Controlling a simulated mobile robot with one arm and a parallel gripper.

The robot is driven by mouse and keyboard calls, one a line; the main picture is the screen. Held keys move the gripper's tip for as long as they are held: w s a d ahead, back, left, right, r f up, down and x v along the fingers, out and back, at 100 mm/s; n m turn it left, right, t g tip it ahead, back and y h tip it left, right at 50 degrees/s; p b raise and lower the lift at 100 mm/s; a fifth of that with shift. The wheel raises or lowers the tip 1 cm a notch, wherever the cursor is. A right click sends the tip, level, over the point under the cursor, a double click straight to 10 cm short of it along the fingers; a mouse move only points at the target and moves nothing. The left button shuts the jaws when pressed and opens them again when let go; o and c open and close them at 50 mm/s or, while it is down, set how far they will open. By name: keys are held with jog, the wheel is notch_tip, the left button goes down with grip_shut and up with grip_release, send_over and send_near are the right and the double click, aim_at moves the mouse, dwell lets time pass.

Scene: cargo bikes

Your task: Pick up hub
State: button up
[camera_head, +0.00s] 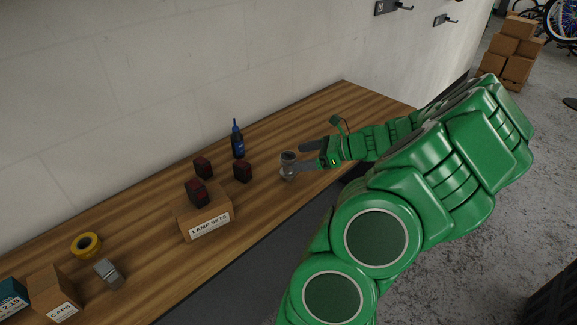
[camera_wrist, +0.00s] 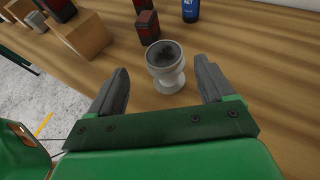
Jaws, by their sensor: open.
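The hub (camera_head: 287,168) is a grey metal spool shape that stands upright on the wooden bench. In the wrist view the hub (camera_wrist: 166,68) shows its dark round top and narrower waist, just ahead of and between the fingers. My gripper (camera_head: 305,157) is open beside it, with one finger on each side in the wrist view (camera_wrist: 160,84). The fingers look apart from the hub. In the head view the nearer finger overlaps part of the hub's lower side.
A blue bottle (camera_head: 237,141) and dark red boxes (camera_head: 242,171) stand left of the hub. A box labelled LAMP SETS (camera_head: 205,219) bears another dark red box. Yellow tape (camera_head: 86,245) lies farther left. The wall (camera_head: 150,90) runs behind the bench (camera_head: 150,270).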

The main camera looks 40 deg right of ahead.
aim_at(283, 162)
jog(key=shift+x, duration=1.3)
jog(key=w+f, duration=0.1)
jog(key=w+a+f, duration=0.1)
jog(key=w+f, duration=0.1)
jog(key=shift+a, duration=0.1)
jog(key=shift+w+a+f, duration=0.15)
jog(key=shift+w+a, duration=0.15)
jog(key=shift+w, duration=0.15)
jog(key=c, duration=1.2)
